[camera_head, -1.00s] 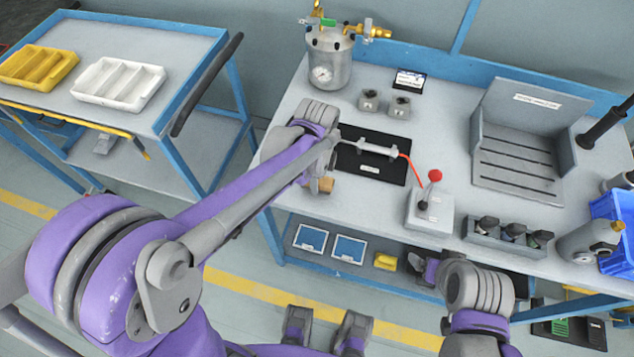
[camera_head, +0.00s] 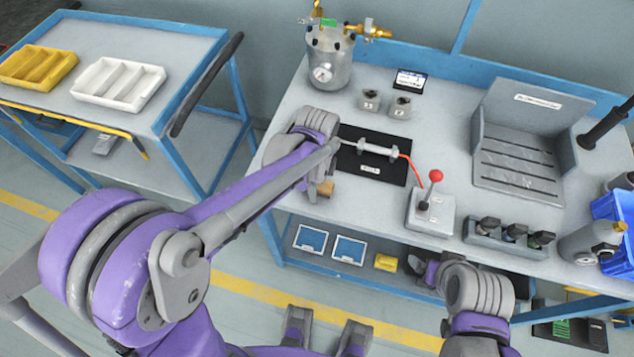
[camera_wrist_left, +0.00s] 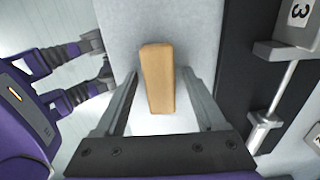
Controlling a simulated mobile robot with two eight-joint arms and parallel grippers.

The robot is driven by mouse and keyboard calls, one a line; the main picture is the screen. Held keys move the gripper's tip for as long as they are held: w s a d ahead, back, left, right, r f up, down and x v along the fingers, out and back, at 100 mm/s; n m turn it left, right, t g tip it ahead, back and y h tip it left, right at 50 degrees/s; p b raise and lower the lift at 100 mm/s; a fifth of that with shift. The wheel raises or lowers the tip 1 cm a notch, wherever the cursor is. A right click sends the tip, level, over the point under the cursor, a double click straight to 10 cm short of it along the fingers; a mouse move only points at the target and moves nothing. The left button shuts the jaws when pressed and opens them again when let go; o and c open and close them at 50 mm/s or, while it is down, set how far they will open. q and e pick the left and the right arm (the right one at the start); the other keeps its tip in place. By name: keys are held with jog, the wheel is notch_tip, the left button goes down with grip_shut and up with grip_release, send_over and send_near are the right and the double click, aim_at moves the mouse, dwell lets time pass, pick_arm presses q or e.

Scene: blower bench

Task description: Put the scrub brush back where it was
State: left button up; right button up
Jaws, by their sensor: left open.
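The scrub brush shows as a plain wooden block (camera_head: 325,189) at the front left edge of the workbench. In the left wrist view the block (camera_wrist_left: 158,78) stands lengthwise between the two fingers of my left gripper (camera_wrist_left: 160,98), with a gap on each side. In the head view my left gripper (camera_head: 314,183) is low over that bench corner, partly hidden by its own arm. It is open and not closed on the block. Bristles are not visible.
A black mat (camera_head: 388,170) with a metal rod fixture lies just right of the block. A grey box with a red-knobbed lever (camera_head: 430,212) stands further right. A pressure pot (camera_head: 329,62) stands behind. A cart with yellow (camera_head: 38,67) and white (camera_head: 118,84) trays is at left.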

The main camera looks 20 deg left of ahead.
pick_arm(q)
jog(key=shift+r, duration=0.3)
notch_tip(320, 180, up, 12)
jog(key=p, duration=0.1)
jog(key=s+a+f+n+t, duration=0.2)
jog(key=s+a+f+n, duration=0.1)
jog(key=s+n, duration=0.4)
jog(key=s+a+f+n+t, duration=0.3)
jog(key=s+n, duration=0.4)
jog(key=n, duration=0.4)
jog(key=shift+s+a, duration=0.35)
jog(key=shift+s, duration=0.05)
